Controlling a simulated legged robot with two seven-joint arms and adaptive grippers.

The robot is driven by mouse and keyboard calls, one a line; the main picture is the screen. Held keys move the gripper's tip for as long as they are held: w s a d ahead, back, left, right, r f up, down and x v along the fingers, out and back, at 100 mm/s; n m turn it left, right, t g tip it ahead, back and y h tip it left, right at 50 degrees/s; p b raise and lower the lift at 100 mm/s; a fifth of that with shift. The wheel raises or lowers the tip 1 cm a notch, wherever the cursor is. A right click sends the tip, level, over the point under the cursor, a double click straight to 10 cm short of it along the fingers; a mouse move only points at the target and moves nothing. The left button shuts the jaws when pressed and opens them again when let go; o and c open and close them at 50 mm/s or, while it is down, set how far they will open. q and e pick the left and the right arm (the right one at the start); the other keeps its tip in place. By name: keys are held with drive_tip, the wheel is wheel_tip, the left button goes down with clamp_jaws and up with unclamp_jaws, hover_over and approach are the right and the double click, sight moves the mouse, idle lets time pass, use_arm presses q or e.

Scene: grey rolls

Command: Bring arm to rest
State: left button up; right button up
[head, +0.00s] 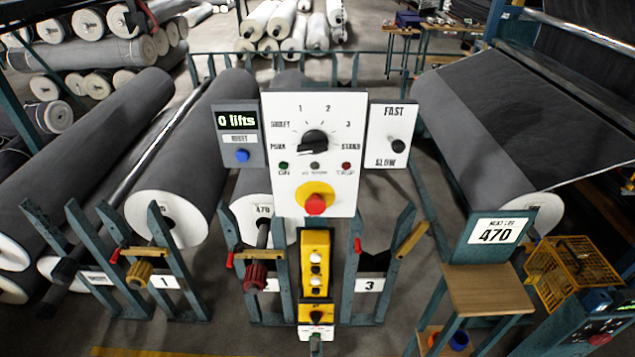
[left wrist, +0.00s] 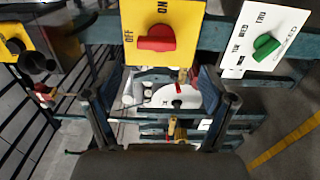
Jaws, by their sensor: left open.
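My left gripper (left wrist: 160,98) shows in the left wrist view, its two dark fingers spread wide apart. It is open, and nothing is held between the fingers. Behind the gap lie a white roll end (left wrist: 176,95) and a brass-coloured knob (left wrist: 177,130), both farther off. A yellow panel with a red OFF/ON switch (left wrist: 156,38) is above the fingers in that view. A white panel with a green knob (left wrist: 265,47) is at its upper right. I cannot make out the left gripper clearly in the head view. My right gripper is in neither view.
In the head view, a white control panel (head: 340,180) with a black dial and red button stands in the centre. Grey rolls (head: 195,150) lie behind teal stands. A wooden stool (head: 487,290) and yellow crate (head: 570,270) are at the right. Floor shows between the rolls.

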use_arm(q)
drive_tip(key=s+a+f+m+g+h, duration=0.1)
drive_tip(key=s+f+m+g, duration=0.3)
drive_tip(key=f, duration=0.4)
drive_tip(key=s+a+f+m+g+h, duration=0.2)
drive_tip(key=s+f+m, duration=0.25)
drive_tip(key=f, duration=0.35)
drive_tip(key=s+a+f+m+g+h, duration=0.1)
drive_tip(key=s+f+m+g, duration=0.2)
drive_tip(key=f+m, duration=0.45)
drive_tip(key=s+a+f+m+g+y, duration=0.3)
drive_tip(key=s+a+f+g, duration=0.4)
drive_tip(key=s+a+f, duration=0.8)
drive_tip(key=s+a+m, duration=0.1)
drive_tip(key=s+a, duration=0.1)
drive_tip(key=s, duration=0.1)
drive_tip(key=shift+a+g+y, duration=0.3)
drive_tip(key=shift+a+y, duration=0.05)
drive_tip(key=shift+y, duration=0.05)
drive_tip(key=shift+m, duration=0.3)
